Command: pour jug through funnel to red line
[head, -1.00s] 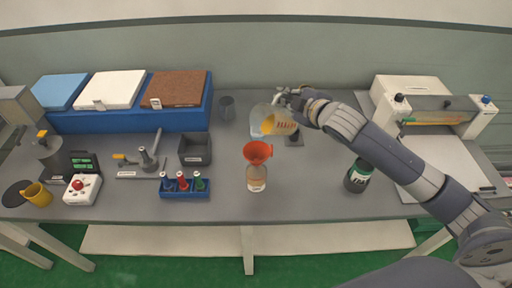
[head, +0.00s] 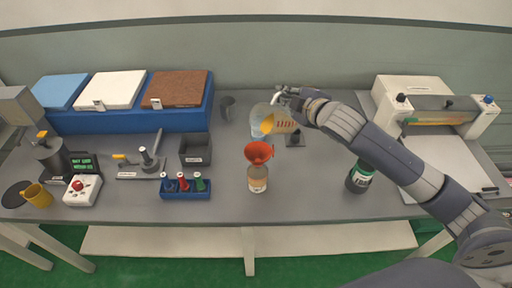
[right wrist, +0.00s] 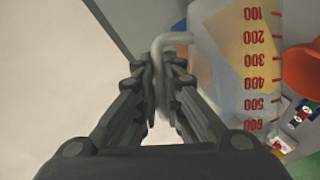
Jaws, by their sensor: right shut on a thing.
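A clear jug (head: 262,122) with red markings and orange-yellow liquid hangs above the grey table, tilted toward the left. My right gripper (head: 286,98) is shut on its handle; the right wrist view shows the fingers (right wrist: 162,85) around the pale handle, with the jug's scale (right wrist: 255,70) beside them. A red-orange funnel (head: 258,152) sits in the neck of a small bottle (head: 258,179) with a pale orange label, in front of the jug. The funnel partly shows in the right wrist view (right wrist: 300,70). A red line on the bottle cannot be made out. My left gripper is not in view.
A dark bottle with a green label (head: 359,177) stands right of the funnel, below my right arm. A blue rack (head: 184,188) with several coloured pieces and a dark bin (head: 195,150) stand left.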

